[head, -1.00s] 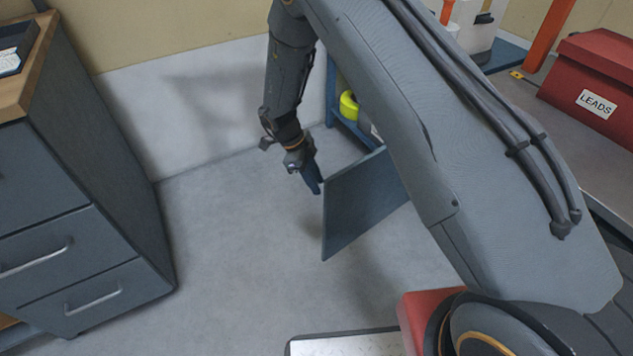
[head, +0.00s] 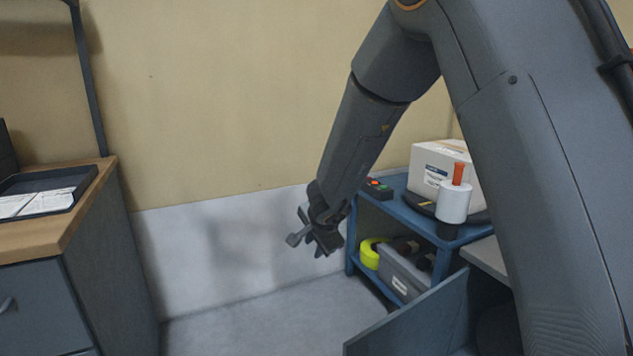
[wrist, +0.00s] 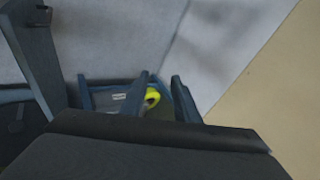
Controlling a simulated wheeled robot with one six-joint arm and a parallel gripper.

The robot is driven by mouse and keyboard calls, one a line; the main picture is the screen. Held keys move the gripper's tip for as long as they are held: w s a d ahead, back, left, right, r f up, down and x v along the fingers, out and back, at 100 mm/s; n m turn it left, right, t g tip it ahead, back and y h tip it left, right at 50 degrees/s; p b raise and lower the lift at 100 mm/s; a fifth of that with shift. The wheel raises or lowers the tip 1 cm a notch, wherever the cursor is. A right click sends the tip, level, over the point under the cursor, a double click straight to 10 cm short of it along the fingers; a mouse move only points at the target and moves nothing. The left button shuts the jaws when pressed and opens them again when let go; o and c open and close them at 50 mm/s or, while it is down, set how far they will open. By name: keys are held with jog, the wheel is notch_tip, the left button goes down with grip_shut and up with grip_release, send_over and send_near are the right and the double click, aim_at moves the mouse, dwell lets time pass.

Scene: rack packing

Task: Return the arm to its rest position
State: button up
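My gripper (head: 326,246) hangs from my arm in the head view, in front of the pale lower wall and left of the blue shelf unit. It points down and is clear of everything around it. My arm is bent, with the large grey link filling the right of the head view.
The blue shelf unit (head: 394,190) holds a white box (head: 437,170), a white bottle (head: 454,205), a yellow roll (head: 370,254) and a grey bin (head: 402,277). A blue panel (head: 412,322) stands before it. A drawer cabinet (head: 112,255) is at left. Floor between is clear.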

jog(key=s+a+r+n+y, duration=0.2)
jog(key=s+r+n, duration=0.2)
jog(key=s+r, duration=0.15)
jog(key=s+d+r+n+g, duration=0.1)
jog(key=s+d+n+g, duration=0.25)
jog(key=s, duration=0.85)
jog(key=s+d+r+n+g, duration=0.1)
jog(key=s+d+n+g, duration=0.2)
jog(key=s, duration=0.9)
jog(key=s+d+n+h, duration=0.3)
jog(key=s+d, duration=0.4)
jog(key=s, duration=0.2)
jog(key=d+r+m+p, duration=0.2)
jog(key=d+r+p, duration=0.6)
jog(key=p, duration=0.7)
jog(key=shift+w+d+g, duration=0.15)
jog(key=shift+w+g, duration=0.15)
jog(key=shift+g, duration=0.05)
jog(key=shift+f+m, duration=0.1)
jog(key=shift+m, duration=0.15)
